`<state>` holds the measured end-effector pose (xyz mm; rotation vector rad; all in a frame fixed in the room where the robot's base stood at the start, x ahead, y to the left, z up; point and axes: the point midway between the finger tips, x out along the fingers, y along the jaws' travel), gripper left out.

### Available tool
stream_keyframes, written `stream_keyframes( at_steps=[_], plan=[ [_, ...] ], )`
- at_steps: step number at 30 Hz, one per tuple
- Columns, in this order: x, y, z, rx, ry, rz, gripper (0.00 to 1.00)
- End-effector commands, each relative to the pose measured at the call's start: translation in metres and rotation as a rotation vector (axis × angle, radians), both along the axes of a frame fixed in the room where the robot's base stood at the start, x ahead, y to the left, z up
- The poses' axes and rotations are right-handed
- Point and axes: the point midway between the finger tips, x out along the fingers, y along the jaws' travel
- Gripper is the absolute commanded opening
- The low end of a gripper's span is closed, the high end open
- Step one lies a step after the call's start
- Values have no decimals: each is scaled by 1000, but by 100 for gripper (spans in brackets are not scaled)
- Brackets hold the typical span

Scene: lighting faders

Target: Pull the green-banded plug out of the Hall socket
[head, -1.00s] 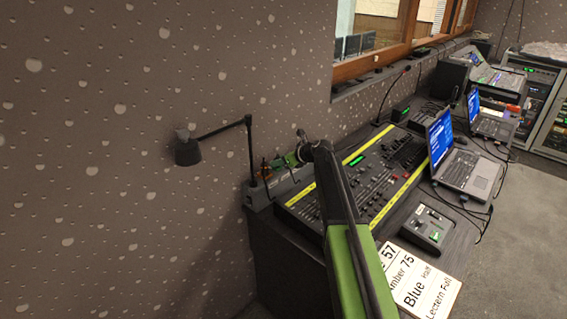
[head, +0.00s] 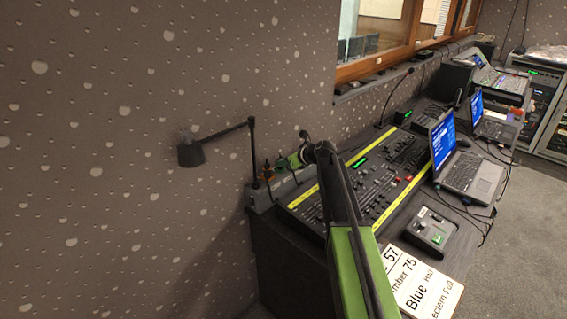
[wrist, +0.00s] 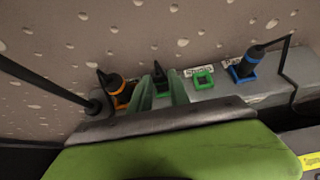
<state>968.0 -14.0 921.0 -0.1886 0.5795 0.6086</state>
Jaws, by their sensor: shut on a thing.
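In the wrist view, my gripper (wrist: 161,88) has its two green fingers shut on a dark plug (wrist: 158,72) at the grey socket box (wrist: 212,97). The fingers hide its band and the socket under it, so I cannot tell if the plug is still seated. A green-framed socket (wrist: 203,79) just to the right is empty. The small labels are too blurred to read surely. In the head view, my gripper (head: 294,159) is at the box against the wall, beyond the mixing desk's far left end.
An orange-banded plug (wrist: 118,88) stands close left of my fingers, and a blue-banded plug (wrist: 245,64) stands to the right. A black lamp (head: 191,151) reaches out left from its post. The mixing desk (head: 375,170) lies under my arm.

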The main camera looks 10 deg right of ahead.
Motion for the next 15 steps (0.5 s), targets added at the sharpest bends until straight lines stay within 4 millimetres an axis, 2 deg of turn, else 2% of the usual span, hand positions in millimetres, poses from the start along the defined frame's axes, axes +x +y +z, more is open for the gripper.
stream_keyframes(
  at_steps=[15],
  plan=[
    [0, 0, 32, 0, 0, 0, 0]
  ],
)
